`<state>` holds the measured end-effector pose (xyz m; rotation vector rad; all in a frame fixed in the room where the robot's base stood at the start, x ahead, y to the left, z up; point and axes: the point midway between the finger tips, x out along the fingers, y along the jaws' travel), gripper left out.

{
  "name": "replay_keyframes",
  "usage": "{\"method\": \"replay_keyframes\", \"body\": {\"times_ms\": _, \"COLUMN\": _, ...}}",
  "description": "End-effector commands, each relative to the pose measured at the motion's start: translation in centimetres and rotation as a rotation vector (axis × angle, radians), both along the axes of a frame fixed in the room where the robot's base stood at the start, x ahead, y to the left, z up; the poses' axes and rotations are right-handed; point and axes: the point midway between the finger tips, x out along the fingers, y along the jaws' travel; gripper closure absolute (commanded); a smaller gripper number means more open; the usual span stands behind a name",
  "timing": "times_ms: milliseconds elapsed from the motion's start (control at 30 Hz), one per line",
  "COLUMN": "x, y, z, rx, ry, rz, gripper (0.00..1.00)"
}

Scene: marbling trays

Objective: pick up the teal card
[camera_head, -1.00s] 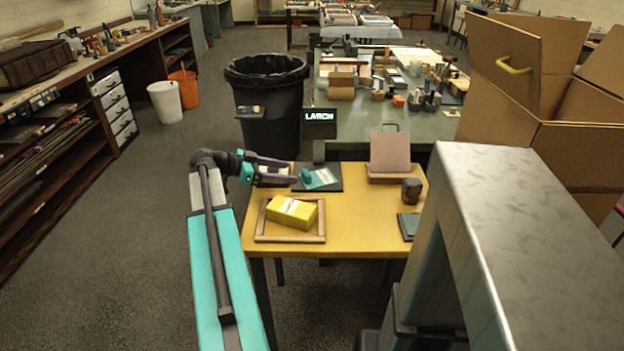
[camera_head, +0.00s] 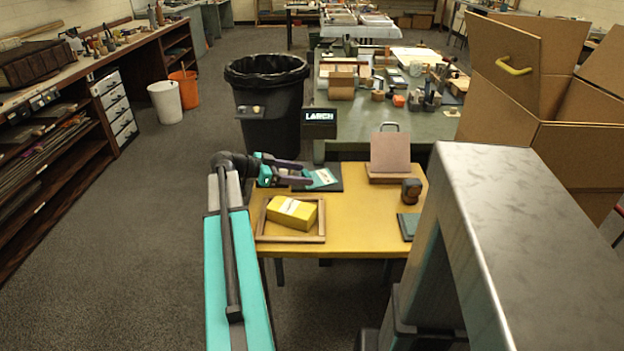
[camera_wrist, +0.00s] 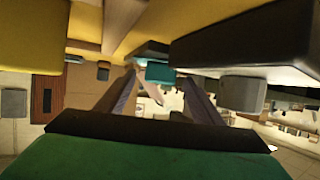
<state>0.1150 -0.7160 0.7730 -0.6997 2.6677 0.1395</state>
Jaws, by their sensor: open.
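The teal card (camera_head: 324,177), with a pale printed area, lies on a dark mat (camera_head: 337,186) at the back left of the yellow table (camera_head: 365,235). My gripper (camera_head: 305,175) is at the card's left side with its fingers apart, pointing right, and hides part of the card. In the wrist view, a teal piece (camera_wrist: 159,73) shows between the fingertips, beside the dark slab edge. I cannot tell whether the fingers touch the card. Nothing is seen held.
A wooden frame (camera_head: 290,239) with a yellow box (camera_head: 292,211) lies in front of the mat. A pink board on a stand (camera_head: 390,153), a dark stamp-like object (camera_head: 411,190) and a dark teal booklet (camera_head: 408,226) are to the right. A black bin (camera_head: 268,105) stands behind.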

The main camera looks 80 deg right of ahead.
Motion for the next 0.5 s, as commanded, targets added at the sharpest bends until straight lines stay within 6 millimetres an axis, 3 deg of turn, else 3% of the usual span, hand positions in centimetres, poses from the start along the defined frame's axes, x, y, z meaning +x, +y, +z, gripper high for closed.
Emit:
{"method": "replay_keyframes", "body": {"times_ms": 133, "x": -0.85, "y": -0.45, "z": -0.37, "rx": 0.000, "ry": 0.000, "rz": -0.001, "gripper": 0.39}}
{"method": "replay_keyframes", "body": {"times_ms": 500, "x": -0.90, "y": -0.48, "z": -0.41, "rx": 0.000, "ry": 0.000, "rz": 0.000, "gripper": 0.39}}
